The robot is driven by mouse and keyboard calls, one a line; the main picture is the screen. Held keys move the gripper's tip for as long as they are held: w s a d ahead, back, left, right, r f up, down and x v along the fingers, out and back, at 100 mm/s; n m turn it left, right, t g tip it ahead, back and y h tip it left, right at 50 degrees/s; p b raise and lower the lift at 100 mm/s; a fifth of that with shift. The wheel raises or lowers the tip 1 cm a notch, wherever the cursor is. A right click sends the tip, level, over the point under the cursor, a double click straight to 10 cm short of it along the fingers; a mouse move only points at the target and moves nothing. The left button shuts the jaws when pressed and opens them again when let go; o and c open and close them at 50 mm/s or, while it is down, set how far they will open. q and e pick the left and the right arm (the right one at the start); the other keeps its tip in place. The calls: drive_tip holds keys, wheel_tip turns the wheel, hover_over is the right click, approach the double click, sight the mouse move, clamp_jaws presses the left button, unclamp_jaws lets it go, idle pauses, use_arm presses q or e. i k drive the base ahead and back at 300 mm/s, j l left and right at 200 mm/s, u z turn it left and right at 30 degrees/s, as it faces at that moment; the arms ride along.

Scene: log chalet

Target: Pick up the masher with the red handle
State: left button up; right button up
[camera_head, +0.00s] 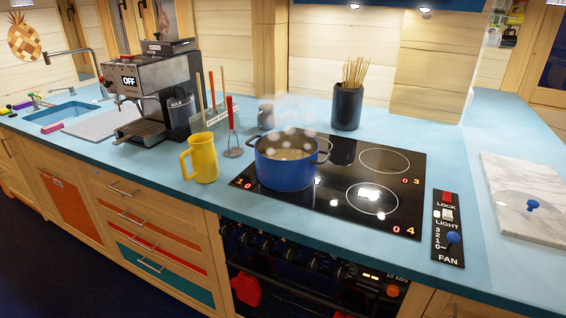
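The masher with the red handle (230,113) stands upright on the blue counter, handle up and its wire head (233,152) low near the surface. It is between the yellow jug (203,158) and the blue pot (284,172), in front of a small rack (216,117) that holds other long-handled utensils. I cannot tell whether the rack supports it. Neither of my grippers is in view.
The blue pot steams on the black hob (388,190). A coffee machine (155,85) stands left of the jug. A dark holder (347,106) with thin sticks and a grey mug (266,116) stand behind. A marble board (530,203) lies at the right.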

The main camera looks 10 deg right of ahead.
sight(229, 98)
drive_tip(key=i+j, duration=0.2)
drive_tip(key=i+j+z, duration=0.3)
drive_tip(key=i+j, duration=0.15)
drive_tip(key=i+j+z, duration=0.35)
drive_tip(key=i+j, duration=0.15)
